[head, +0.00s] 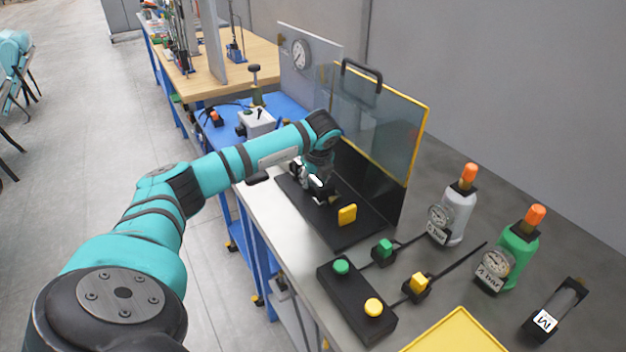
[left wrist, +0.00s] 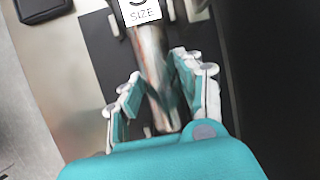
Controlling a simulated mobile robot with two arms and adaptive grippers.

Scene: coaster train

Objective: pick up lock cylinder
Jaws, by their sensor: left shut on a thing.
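A metallic cylinder with a white label reading "SIZE" (left wrist: 147,45) shows in the left wrist view, between the fingers of my left gripper (left wrist: 155,85). The letter above the word is cut off at the top edge. In the head view my left gripper (head: 318,184) is low over the black base plate (head: 352,232), in front of the yellow-framed clear panel. It is shut on the cylinder, which is mostly hidden there by the gripper. I cannot tell whether the cylinder touches the plate. My right gripper is not in view.
A yellow block (head: 347,215) sits on the plate. A black button box (head: 356,298) is nearer. A grey bottle (head: 457,210), a green bottle (head: 512,255) and a dark cylinder marked M (head: 555,309) stand or lie at right. The clear panel (head: 380,125) rises behind my gripper.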

